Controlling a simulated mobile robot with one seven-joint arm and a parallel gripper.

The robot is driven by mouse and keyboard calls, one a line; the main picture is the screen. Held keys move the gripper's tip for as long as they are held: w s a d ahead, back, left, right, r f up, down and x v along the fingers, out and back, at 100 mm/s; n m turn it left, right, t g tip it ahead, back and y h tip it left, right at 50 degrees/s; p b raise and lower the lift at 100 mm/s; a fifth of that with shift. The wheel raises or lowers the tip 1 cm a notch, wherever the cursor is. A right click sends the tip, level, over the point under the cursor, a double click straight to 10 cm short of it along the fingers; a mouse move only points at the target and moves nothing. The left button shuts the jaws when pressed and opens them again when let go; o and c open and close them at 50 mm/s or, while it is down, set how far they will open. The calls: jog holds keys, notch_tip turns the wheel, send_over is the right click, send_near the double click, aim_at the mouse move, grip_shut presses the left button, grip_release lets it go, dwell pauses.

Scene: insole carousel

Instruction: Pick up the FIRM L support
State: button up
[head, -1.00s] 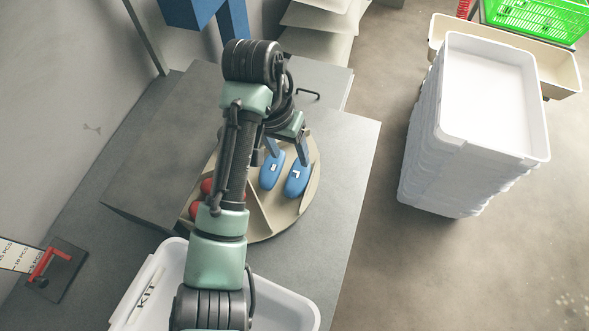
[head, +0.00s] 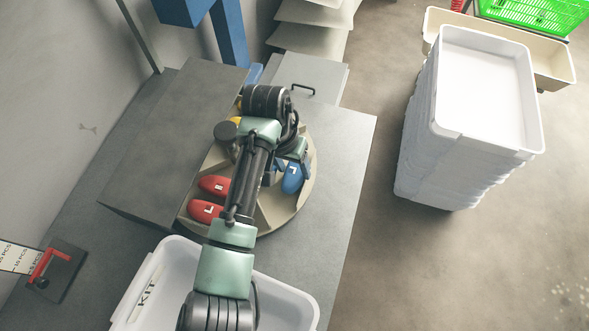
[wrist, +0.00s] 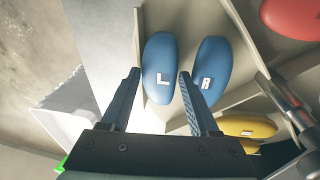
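A blue support marked L (wrist: 160,65) lies on the round beige carousel (head: 268,226); it also shows in the head view (head: 292,178). Beside it in the wrist view is a blue support marked R (wrist: 209,75). No word FIRM is legible on either. My gripper (wrist: 159,73) is open and empty, with its fingertips either side of the lower part of the blue L support. The right fingertip reaches between the L and R supports. In the head view my arm hides most of the blue R support. I cannot tell the fingers' height above the carousel.
Two red supports (head: 211,197) lie in another carousel section, split off by upright dividers. A yellow support (wrist: 246,127) shows in the wrist view. A white KIT tray (head: 283,292) stands at the front. Stacked white crates (head: 430,140) stand on the floor at right.

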jog(key=c, duration=0.9)
